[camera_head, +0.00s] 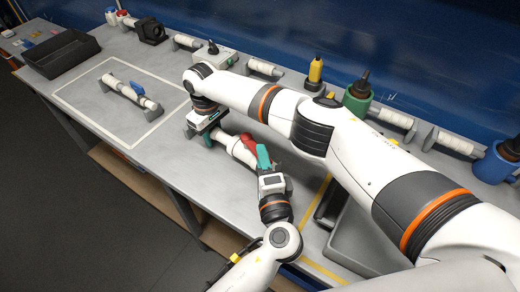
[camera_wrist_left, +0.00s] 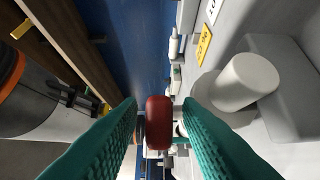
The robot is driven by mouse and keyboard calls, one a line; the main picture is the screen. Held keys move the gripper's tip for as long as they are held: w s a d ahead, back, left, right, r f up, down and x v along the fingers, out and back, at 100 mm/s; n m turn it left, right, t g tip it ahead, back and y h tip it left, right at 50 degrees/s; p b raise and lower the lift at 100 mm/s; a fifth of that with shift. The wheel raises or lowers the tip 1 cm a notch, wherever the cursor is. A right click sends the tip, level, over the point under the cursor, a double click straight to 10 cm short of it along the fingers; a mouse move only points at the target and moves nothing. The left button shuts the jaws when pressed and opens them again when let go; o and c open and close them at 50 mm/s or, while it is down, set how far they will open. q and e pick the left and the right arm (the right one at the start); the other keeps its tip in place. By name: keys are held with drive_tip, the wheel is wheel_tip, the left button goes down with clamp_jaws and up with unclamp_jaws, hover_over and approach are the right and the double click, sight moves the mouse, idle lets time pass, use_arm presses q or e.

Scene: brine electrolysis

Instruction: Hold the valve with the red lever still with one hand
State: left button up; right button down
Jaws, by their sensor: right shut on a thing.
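The valve with the red lever lies on the grey bench; its white pipe body (camera_head: 238,150) and red lever (camera_head: 249,142) show in the head view. My right gripper (camera_head: 207,130) is shut on the far-left end of the valve body, and its fingers hide part of that end. My left gripper (camera_head: 258,152) is at the lever on the other side. In the left wrist view, the red lever (camera_wrist_left: 158,122) stands between the teal fingertips of the left gripper (camera_wrist_left: 161,108), with a narrow gap visible at each side.
A valve with a blue lever (camera_head: 132,92) lies inside the white-outlined area. A black tray (camera_head: 62,55) stands at the far left. Pipe pieces, a yellow bottle (camera_head: 315,71) and a green container (camera_head: 357,98) line the wall. My right arm crosses above the bench.

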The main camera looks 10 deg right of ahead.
use_arm(q)
drive_tip(key=s, duration=0.9)
drive_tip(key=shift+a, duration=0.1)
drive_tip(key=shift+c, duration=0.3)
drive_tip(key=c, duration=0.3)
drive_tip(key=shift+w+a+m, duration=0.2)
drive_tip(key=shift+w+m, duration=0.1)
drive_tip(key=shift+w, duration=0.1)
drive_tip(key=c, duration=0.3)
drive_tip(key=w+a+m+h, duration=0.1)
drive_tip(key=m+h, duration=0.1)
drive_tip(key=w+a+r+m+t+h, duration=0.1)
drive_tip(key=m, duration=0.1)
drive_tip(key=w+a+r+m+h, duration=0.1)
drive_tip(key=h, duration=0.1)
drive_tip(key=shift+w+m+t+h, duration=0.3)
drive_tip(key=shift+w+m, duration=0.05)
drive_tip(key=shift+m, duration=0.05)
clamp_jaws()
drive_tip(key=a+r+m+g+h, duration=0.2)
drive_tip(key=a+m+g+h, duration=0.9)
drive_tip(key=m, duration=1.4)
drive_tip(key=w+d+f+g+y, duration=0.3)
drive_tip(key=w+d, duration=0.1)
drive_tip(key=d, duration=0.6)
drive_tip(key=shift+d+y, duration=0.3)
